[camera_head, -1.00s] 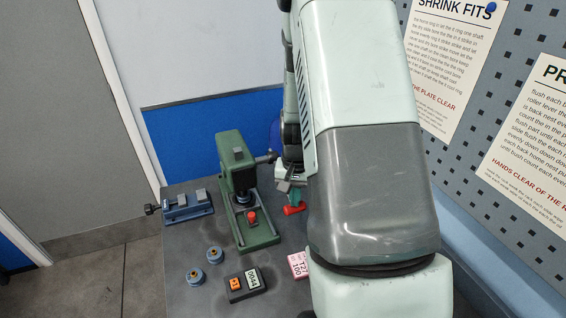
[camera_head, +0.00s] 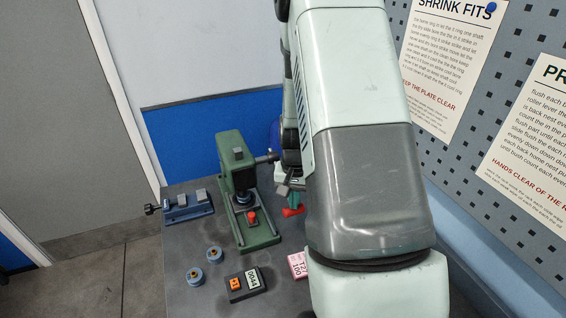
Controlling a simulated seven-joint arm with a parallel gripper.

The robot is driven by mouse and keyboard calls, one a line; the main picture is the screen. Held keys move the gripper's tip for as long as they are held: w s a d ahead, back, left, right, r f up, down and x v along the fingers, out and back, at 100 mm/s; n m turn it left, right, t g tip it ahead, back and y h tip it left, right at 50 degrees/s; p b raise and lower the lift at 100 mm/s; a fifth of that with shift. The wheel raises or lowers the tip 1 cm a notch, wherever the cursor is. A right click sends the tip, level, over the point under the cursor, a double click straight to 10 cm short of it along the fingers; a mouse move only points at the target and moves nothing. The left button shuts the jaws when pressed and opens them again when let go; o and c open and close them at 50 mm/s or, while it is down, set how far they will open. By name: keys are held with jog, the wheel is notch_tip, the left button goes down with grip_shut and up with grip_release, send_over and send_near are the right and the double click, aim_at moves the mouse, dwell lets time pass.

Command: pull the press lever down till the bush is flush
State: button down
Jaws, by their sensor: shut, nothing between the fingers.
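The green press (camera_head: 231,170) stands on the bench with a dark ram above its base. A small red piece (camera_head: 252,216) sits on the press base, in front of the ram; I cannot tell whether it is the bush. The dark press lever (camera_head: 264,158) sticks out to the right from the press head, and its far end meets my arm's outline in the picture. My gripper (camera_head: 284,188) is mostly hidden by my own arm.
A blue vise (camera_head: 187,208) stands at the left. A red-ended teal tool (camera_head: 293,211) lies beside my gripper.

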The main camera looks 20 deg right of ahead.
jog(key=shift+w+f, duration=0.25)
jog(key=shift+f, duration=0.4)
jog(key=shift+w+f, duration=0.2)
jog(key=shift+f, duration=0.45)
jog(key=shift+w+f, duration=0.1)
jog(key=shift+f, duration=0.05)
jog(key=shift+w+f, duration=0.35)
jog(key=shift+f, duration=0.2)
jog(key=shift+w+f, duration=0.35)
jog(key=shift+f, duration=0.2)
jog(key=shift+s, duration=0.1)
jog(key=shift+s+r, duration=0.45)
jog(key=shift+r, duration=0.3)
jog(key=shift+s+r, duration=0.4)
jog(key=shift+r, duration=0.3)
jog(key=shift+s+r, duration=0.45)
jog(key=shift+r, duration=0.3)
jog(key=shift+r, duration=0.1)
